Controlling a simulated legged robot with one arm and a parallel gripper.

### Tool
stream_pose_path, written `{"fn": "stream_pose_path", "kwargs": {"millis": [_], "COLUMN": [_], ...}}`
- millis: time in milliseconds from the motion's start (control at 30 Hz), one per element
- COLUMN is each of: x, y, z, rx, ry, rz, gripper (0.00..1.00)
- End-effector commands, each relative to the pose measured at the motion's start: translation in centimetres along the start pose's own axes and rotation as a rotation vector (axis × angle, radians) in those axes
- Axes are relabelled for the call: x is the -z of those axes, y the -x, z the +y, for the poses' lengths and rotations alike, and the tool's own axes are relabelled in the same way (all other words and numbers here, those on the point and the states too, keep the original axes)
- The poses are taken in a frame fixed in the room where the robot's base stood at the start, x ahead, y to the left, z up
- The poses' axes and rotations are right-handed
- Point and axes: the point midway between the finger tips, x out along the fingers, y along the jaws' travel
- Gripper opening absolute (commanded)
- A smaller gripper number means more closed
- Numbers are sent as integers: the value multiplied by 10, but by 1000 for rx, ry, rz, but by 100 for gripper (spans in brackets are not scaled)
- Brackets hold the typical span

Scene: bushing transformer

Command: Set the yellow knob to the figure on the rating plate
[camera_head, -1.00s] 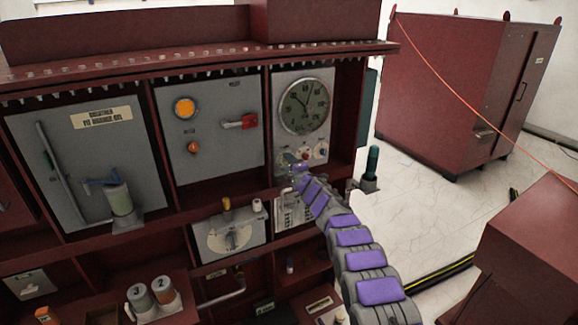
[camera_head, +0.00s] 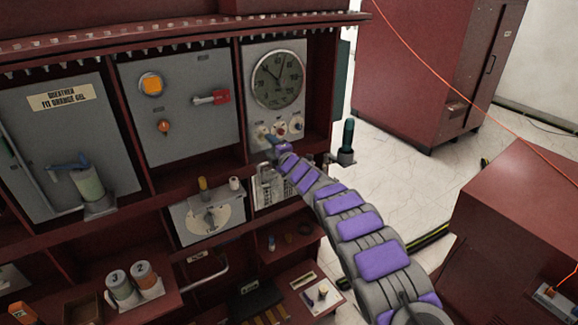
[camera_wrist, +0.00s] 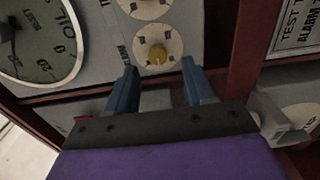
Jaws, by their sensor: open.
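The yellow knob (camera_wrist: 157,54) sits at the centre of a pale round dial plate with small lettering in the wrist view. In the head view the same row of small knobs lies under the large gauge, with the leftmost knob (camera_head: 263,131) close to my fingers. My gripper (camera_wrist: 158,67) is open, its two blue fingers apart on either side of the knob's line and empty. I cannot tell how far the tips are from the panel. A white plate with black lettering (camera_wrist: 298,27) shows in part at upper right; I cannot tell whether it is the rating plate.
The large round gauge (camera_head: 278,79) is above the knobs. A red-handled switch (camera_head: 221,97) and a lit orange lamp (camera_head: 151,84) are on the panel to the left. Dark red shelf framing surrounds the panels. A red cabinet (camera_head: 430,75) stands on open floor at right.

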Motion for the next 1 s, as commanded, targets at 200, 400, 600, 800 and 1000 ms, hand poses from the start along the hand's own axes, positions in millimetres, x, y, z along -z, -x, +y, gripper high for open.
{"fn": "stream_pose_path", "kwargs": {"millis": [200, 400, 600, 800, 1000], "x": [-1, -2, -1, -1, -1], "y": [20, 39, 58, 80, 102], "z": [-1, 0, 0, -1, -2], "rx": [4, 1, 2, 4, 4], "ry": [3, 6, 6, 5, 4], "rz": [-2, -6, -4, -4, -4], "gripper": [53, 53, 53, 53, 53]}}
